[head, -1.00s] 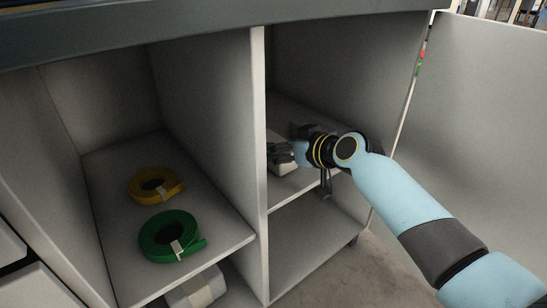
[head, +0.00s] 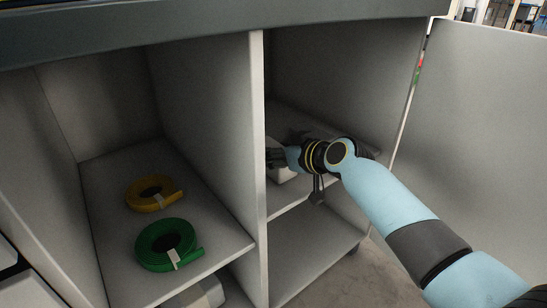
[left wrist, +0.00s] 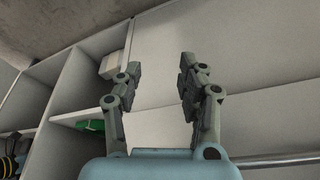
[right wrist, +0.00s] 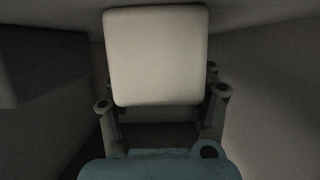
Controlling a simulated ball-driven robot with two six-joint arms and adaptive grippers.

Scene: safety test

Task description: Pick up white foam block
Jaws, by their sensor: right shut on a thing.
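The white foam block (right wrist: 155,55) fills the upper middle of the right wrist view, between the fingers of my right gripper (right wrist: 160,100). In the head view a small part of the block (head: 283,175) shows under my right gripper (head: 276,157), inside the right cabinet compartment near the divider. The right gripper is shut on the block. The divider and gripper hide most of it in the head view. My left gripper (left wrist: 160,72) is open and empty in the left wrist view; it is out of the head view.
The cabinet divider (head: 258,180) stands close left of the right gripper. The left compartment holds a yellow roll (head: 152,194) and a green roll (head: 168,245). A pale block (head: 197,298) lies below them. The open door (head: 480,130) stands to the right.

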